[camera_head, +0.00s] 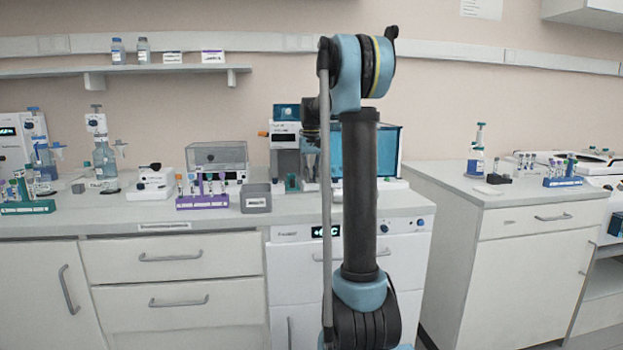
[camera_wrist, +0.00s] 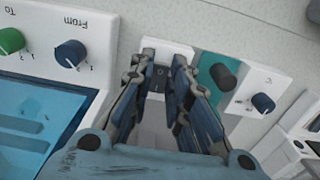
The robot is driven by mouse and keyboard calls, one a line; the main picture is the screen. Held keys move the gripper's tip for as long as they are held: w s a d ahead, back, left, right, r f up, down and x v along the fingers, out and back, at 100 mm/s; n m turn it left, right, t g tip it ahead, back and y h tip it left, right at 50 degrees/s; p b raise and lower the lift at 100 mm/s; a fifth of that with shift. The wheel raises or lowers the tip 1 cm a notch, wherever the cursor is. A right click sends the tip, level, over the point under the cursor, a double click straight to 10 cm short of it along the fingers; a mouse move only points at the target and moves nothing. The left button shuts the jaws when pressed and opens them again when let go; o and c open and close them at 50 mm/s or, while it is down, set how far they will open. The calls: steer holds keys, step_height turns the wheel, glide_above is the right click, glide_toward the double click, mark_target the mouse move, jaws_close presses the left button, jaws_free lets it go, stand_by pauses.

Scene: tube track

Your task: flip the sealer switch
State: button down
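In the wrist view a dark rocker switch (camera_wrist: 158,78) sits on a narrow white housing (camera_wrist: 168,46), between the two fingers of my gripper (camera_wrist: 163,62). The fingers are apart, one on each side of the switch, with a gap between their tips. I cannot tell whether they touch the housing. No label that names the sealer is readable. In the head view my gripper and the switch are not visible; my upright arm covers part of the bench equipment.
In the wrist view a panel with a green knob (camera_wrist: 11,41) and a blue knob (camera_wrist: 70,53) stands left, above a blue clear cover (camera_wrist: 38,115). A teal-and-white panel with a dark knob (camera_wrist: 222,76) stands right. In the head view a grey box (camera_head: 256,198) stands on the bench.

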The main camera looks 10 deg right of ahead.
steer(key=shift+w+g, duration=0.2)
steer(key=shift+g, duration=0.4)
steer(key=c, duration=1.5)
jaws_free()
steer(key=shift+r, duration=0.15)
steer(key=r, duration=0.4)
steer(key=w+r, duration=0.1)
steer(key=r, duration=0.6)
steer(key=shift+w+r, duration=0.2)
steer(key=shift+r, duration=0.1)
